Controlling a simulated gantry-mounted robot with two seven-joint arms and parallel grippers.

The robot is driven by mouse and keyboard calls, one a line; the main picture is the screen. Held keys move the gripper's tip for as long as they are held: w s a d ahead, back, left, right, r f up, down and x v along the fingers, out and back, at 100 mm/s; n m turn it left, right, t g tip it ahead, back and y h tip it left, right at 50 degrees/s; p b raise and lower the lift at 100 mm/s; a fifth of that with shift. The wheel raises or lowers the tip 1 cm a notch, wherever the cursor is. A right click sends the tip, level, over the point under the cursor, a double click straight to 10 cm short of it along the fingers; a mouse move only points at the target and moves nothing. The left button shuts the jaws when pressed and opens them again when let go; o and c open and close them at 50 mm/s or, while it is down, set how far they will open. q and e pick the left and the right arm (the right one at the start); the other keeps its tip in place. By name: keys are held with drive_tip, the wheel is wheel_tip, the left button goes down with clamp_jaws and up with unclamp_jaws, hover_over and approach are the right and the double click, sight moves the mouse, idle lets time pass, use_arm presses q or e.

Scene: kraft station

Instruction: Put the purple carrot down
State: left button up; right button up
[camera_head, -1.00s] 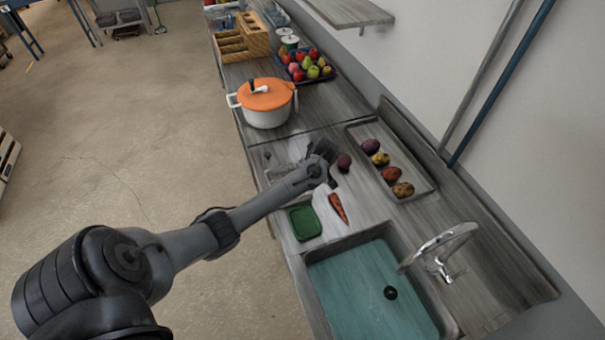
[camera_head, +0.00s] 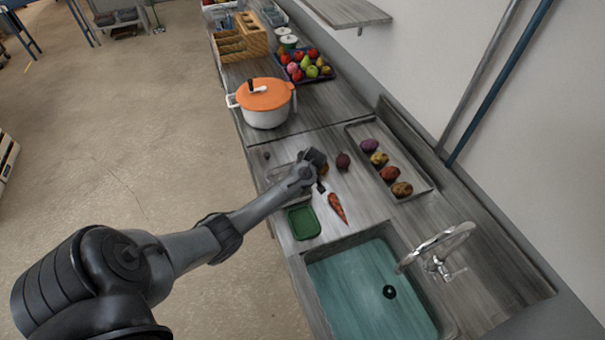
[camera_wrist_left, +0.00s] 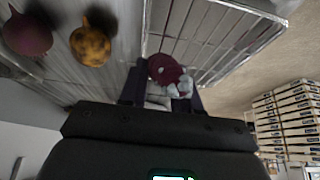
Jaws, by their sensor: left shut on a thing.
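My left gripper (camera_head: 321,184) is over the counter, between the clear tray and a round purple vegetable. In the left wrist view, its two fingers (camera_wrist_left: 163,92) are shut on the purple carrot (camera_wrist_left: 165,69), which has a pale grey-white end. In the head view the gripper hides the held carrot. The clear tray (camera_wrist_left: 225,30) with a wire-like rim lies just beyond the carrot in the wrist view. I cannot tell whether the carrot touches the tray or counter. My right gripper is not in view.
A round purple vegetable (camera_head: 343,161) and a yellow-brown one (camera_wrist_left: 93,45) lie beside the gripper. An orange carrot (camera_head: 338,207) and green container (camera_head: 304,222) lie near the sink (camera_head: 365,290). A long tray (camera_head: 419,172) holds vegetables; a white pot (camera_head: 266,116) stands behind.

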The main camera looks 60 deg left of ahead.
use_arm(q)
drive_tip(key=shift+f, duration=0.1)
drive_tip(key=o, duration=1.1)
drive_tip(key=shift+c, duration=0.2)
